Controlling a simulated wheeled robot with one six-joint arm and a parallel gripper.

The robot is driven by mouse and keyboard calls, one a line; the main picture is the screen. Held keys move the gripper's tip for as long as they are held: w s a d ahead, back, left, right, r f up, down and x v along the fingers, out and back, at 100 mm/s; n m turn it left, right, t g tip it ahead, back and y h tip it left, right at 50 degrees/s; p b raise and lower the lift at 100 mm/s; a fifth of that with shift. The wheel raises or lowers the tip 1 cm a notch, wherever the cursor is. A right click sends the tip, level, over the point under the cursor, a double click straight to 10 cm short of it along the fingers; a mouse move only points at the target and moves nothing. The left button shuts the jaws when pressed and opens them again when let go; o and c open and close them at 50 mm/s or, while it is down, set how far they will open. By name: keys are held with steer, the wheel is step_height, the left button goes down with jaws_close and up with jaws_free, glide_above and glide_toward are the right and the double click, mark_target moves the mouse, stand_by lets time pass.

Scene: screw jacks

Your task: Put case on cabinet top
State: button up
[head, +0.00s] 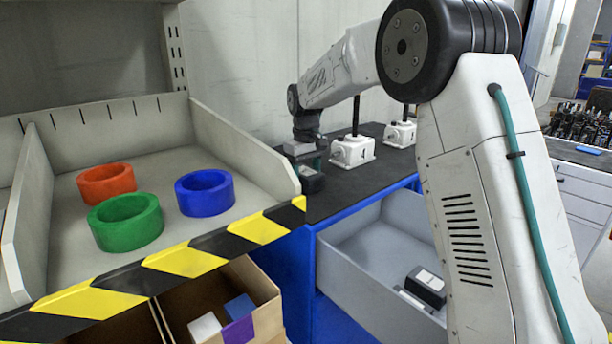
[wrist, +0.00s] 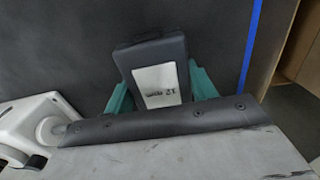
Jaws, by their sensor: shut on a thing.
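My gripper (head: 309,160) is shut on a dark case (head: 312,182) at the near left end of the black cabinet top (head: 335,196). In the wrist view the green fingers (wrist: 162,88) grip the case (wrist: 157,50) from both sides, and a silver label with small print faces the camera. The black cabinet top (wrist: 75,45) shows behind it, with a blue edge to the right. I cannot tell whether the case touches the top or hangs just above it.
Two white screw jacks (head: 352,152) (head: 400,134) stand farther back on the cabinet top; one shows at left in the wrist view (wrist: 35,125). An open grey drawer (head: 350,285) below holds another dark case (head: 425,286). A shelf with coloured rings (head: 125,222) borders the left.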

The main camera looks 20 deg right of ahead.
mark_target(306, 171)
steer(key=o, duration=1.2)
steer(key=shift+f, duration=0.1)
step_height(306, 171, up, 12)
steer(key=s+d+r+m, duration=0.1)
steer(key=s+r, duration=0.3)
steer(key=s, duration=0.8)
steer(key=s+f+m, duration=0.1)
steer(key=s+f, duration=0.2)
steer(key=s, duration=0.8)
steer(key=s+d+f+m+t, duration=0.1)
steer(key=s+f, duration=0.3)
steer(key=s, duration=0.7)
steer(key=s+d+f+m, duration=0.1)
steer(key=s+f, duration=0.3)
steer(key=s, duration=0.8)
steer(key=shift+d+f+m, duration=0.1)
steer(key=shift+f+m, duration=0.1)
steer(key=shift+m, duration=0.1)
